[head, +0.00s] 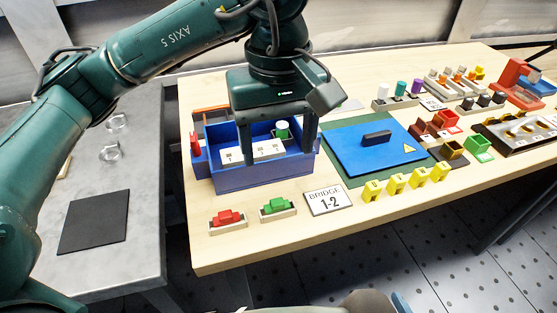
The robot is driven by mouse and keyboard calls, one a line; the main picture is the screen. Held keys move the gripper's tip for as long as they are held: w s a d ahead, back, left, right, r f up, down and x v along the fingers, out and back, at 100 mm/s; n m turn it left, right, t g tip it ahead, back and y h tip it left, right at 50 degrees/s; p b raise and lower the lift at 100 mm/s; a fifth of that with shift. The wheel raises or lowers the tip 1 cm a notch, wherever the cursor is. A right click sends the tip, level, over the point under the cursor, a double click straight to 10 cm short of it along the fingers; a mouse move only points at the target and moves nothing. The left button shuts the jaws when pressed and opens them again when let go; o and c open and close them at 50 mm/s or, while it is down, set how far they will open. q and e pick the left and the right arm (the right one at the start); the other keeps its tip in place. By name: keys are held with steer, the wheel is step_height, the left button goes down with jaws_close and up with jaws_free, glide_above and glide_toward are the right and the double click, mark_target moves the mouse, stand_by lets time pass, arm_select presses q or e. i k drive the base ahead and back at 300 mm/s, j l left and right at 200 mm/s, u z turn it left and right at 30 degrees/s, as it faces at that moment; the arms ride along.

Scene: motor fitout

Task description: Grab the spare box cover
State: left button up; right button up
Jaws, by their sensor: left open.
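The box cover is a flat blue plate (350,153) with a black bar handle and a yellow warning triangle. It lies on a dark green mat on the wooden table, right of the blue open box (252,178). My left gripper (278,152) points down over the blue box, left of the cover and apart from it. Its two fingers are spread wide. Between them show white blocks and a green-and-white cylinder (282,130) in the box; I cannot tell any contact. My right gripper is not in view.
A "BRIDGE 1-2" sign (328,200), red and green parts (278,208) and several yellow blocks (396,184) line the front. More parts and a black tray (500,135) stand at the right. A grey table (140,180) with a black mat is at left.

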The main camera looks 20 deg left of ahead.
mark_target(363, 149)
steer(key=k, duration=1.5)
